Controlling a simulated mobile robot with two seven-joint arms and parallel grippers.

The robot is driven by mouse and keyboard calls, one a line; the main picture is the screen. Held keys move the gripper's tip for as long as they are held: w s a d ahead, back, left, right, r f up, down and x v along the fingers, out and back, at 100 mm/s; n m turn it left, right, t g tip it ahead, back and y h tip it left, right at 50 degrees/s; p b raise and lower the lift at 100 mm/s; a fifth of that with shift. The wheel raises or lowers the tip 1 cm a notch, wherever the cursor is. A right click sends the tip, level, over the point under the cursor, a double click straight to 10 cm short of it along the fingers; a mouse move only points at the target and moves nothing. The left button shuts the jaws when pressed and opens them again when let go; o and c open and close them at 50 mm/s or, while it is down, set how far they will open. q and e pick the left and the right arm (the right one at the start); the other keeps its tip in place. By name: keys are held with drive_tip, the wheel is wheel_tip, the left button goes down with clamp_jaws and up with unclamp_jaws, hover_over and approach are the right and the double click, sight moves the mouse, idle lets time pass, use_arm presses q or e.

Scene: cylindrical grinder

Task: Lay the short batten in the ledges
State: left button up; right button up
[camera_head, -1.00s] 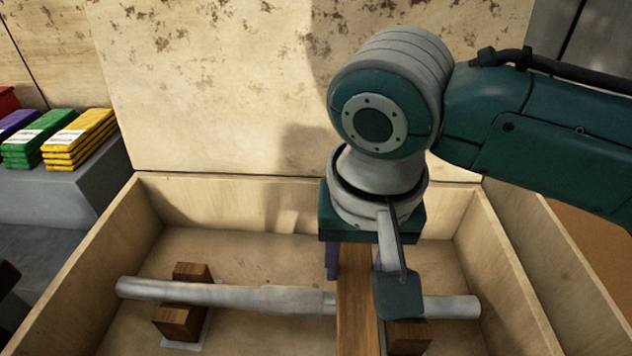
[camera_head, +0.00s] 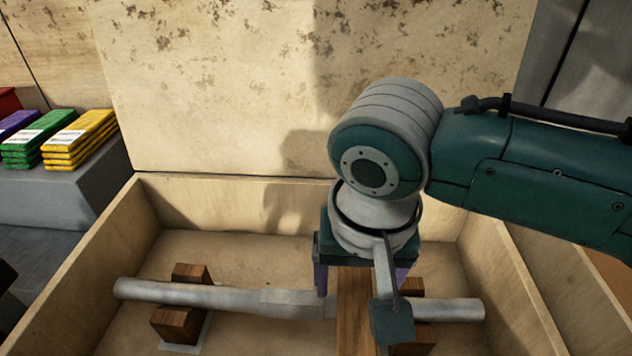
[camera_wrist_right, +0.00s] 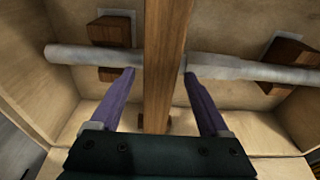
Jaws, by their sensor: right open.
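The short batten (camera_head: 353,315) is a brown wooden strip crossing above the grey metal shaft; it also shows in the wrist view (camera_wrist_right: 165,50). My right gripper (camera_wrist_right: 159,75) is open, with its purple fingers on either side of the batten and visible gaps to it. In the head view the right gripper (camera_head: 361,280) is over the batten's far end. In the wrist view that end lies between small brown pieces (camera_wrist_right: 141,121) at the crate wall, possibly a ledge. The other end is out of view. My left gripper is not in view.
The shaft (camera_head: 220,297) lies across wooden blocks (camera_head: 178,325) inside an open wooden crate (camera_head: 95,260). The crate floor behind the shaft is clear at left. Yellow (camera_head: 80,135) and green packs (camera_head: 30,145) stand on a grey block (camera_head: 60,195) at left.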

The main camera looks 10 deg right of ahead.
sight(356, 301)
drive_tip(key=shift+r, duration=0.1)
wheel_tip(356, 301, up, 12)
drive_tip(key=s+p, duration=0.2)
drive_tip(key=p, duration=0.1)
drive_tip(key=s+a+f+n+y, duration=0.3)
drive_tip(key=s, duration=0.3)
drive_tip(key=s+d+n+t+h, duration=0.1)
drive_tip(key=s+d+n+h, duration=0.1)
drive_tip(key=s+d, duration=0.6)
drive_tip(key=d, duration=0.3)
drive_tip(key=shift+s+f+t, duration=0.2)
drive_tip(key=shift+f+t, duration=0.15)
drive_tip(key=shift+t, duration=0.05)
idle(0.3)
